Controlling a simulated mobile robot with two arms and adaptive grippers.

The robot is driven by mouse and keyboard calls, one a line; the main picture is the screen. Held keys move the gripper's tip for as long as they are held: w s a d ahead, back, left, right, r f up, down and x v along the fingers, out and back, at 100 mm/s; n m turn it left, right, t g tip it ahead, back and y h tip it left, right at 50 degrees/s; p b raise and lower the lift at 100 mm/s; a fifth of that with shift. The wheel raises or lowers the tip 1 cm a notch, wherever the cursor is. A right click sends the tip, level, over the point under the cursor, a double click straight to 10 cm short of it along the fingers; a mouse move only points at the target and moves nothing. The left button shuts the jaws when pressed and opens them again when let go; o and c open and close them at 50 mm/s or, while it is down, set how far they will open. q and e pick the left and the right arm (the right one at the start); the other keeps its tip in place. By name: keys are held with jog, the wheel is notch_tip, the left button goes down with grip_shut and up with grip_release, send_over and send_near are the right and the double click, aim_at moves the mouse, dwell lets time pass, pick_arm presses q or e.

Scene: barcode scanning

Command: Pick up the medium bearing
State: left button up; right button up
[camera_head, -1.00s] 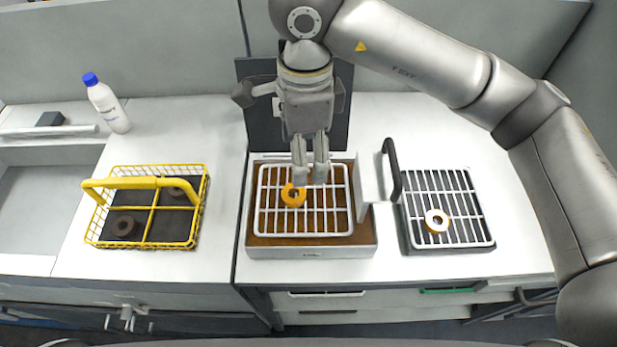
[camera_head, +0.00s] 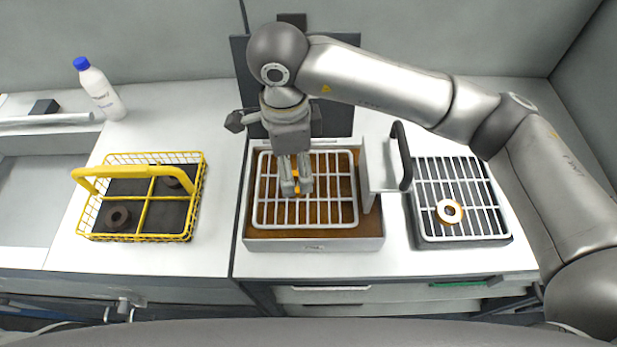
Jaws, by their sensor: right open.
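An orange ring-shaped bearing (camera_head: 297,190) is on the white wire rack (camera_head: 335,222) over the brown-bottomed tray. It is mostly hidden by my right gripper (camera_head: 296,190), which points down over it with a finger on each side. The gripper is open; I cannot tell whether the fingers touch the ring. Dark rings (camera_head: 117,217) sit in the yellow basket at the left. My left gripper is not in view.
The yellow wire basket (camera_head: 150,208) with a raised handle stands left of the tray. A black curved handle (camera_head: 403,155) on a grey plate rises at the tray's right side. A white bottle with a blue cap (camera_head: 98,90) stands at the back left. Bare counter separates basket and tray.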

aim_at(296, 182)
jog(key=f+p, duration=0.2)
jog(key=f, duration=0.2)
jog(key=shift+d+f, duration=0.1)
jog(key=shift+d, duration=0.1)
jog(key=shift+f, duration=0.3)
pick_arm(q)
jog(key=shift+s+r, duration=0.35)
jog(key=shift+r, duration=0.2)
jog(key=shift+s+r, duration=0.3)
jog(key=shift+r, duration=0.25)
pick_arm(e)
jog(key=shift+w+a, duration=0.1)
jog(key=shift+c, duration=0.5)
jog(key=c, duration=1.2)
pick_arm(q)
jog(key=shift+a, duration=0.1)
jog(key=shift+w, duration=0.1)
pick_arm(e)
jog(key=shift+r, duration=0.1)
